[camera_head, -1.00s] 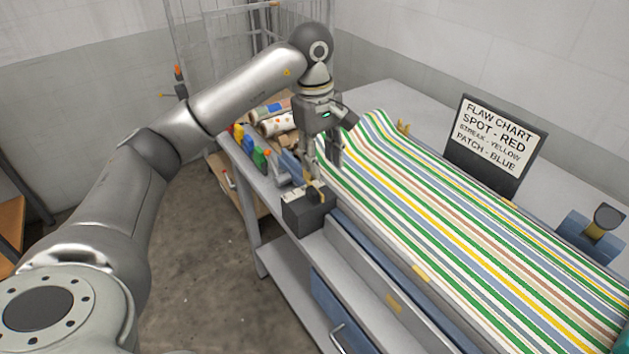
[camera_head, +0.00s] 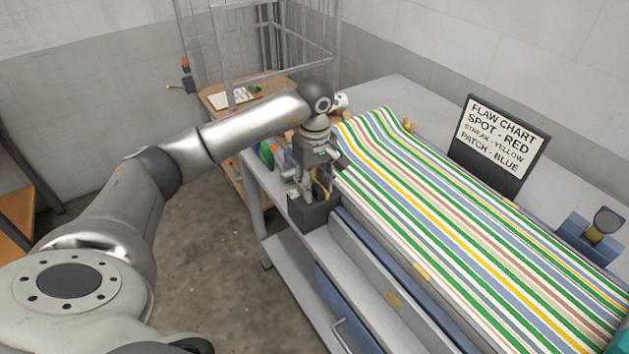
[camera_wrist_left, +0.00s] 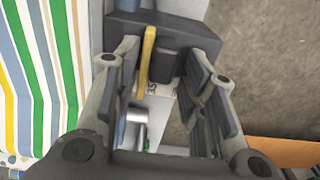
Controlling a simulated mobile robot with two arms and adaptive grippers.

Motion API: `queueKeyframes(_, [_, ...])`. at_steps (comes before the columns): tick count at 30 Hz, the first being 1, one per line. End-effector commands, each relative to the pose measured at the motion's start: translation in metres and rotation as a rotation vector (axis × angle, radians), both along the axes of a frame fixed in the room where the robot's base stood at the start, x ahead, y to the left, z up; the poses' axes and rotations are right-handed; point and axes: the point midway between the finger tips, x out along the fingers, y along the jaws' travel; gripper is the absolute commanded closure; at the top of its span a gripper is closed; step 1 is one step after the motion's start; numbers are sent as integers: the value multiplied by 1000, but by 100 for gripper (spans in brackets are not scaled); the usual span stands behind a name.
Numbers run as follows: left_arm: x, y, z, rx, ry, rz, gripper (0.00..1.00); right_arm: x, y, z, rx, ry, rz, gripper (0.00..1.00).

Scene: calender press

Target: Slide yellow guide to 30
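The yellow guide (camera_wrist_left: 147,58) is a thin upright piece on a dark grey block. In the left wrist view it stands between the fingers of my left gripper (camera_wrist_left: 166,62), close to the left-hand finger, with a wide gap to the other. The gripper is open, and I cannot tell whether the near finger touches the guide. In the head view my left gripper (camera_head: 312,195) is down at the block (camera_head: 318,213), and the guide is mostly hidden by the fingers. Scale marks show beside the guide in the wrist view, but only partly. My right gripper is not in view.
Striped cloth (camera_head: 440,205) covers the table to the right of the block. A flaw chart sign (camera_head: 500,140) stands behind it. Small coloured bottles (camera_head: 268,155) stand at the table's left end. Open floor (camera_head: 215,250) lies to the left.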

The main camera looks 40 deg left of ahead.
Motion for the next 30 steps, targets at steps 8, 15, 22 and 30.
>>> queueKeyframes(8, [0, 0, -2, 0, -1, 0, 61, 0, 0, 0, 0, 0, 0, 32])
queueKeyframes(15, [0, 0, -2, 0, -1, 1, 90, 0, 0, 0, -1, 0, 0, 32])
queueKeyframes(22, [0, 0, -2, 0, -1, 1, 100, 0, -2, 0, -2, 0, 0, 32])
queueKeyframes(30, [21, -9, -5, -2, -3, 3, 100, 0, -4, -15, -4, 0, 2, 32])
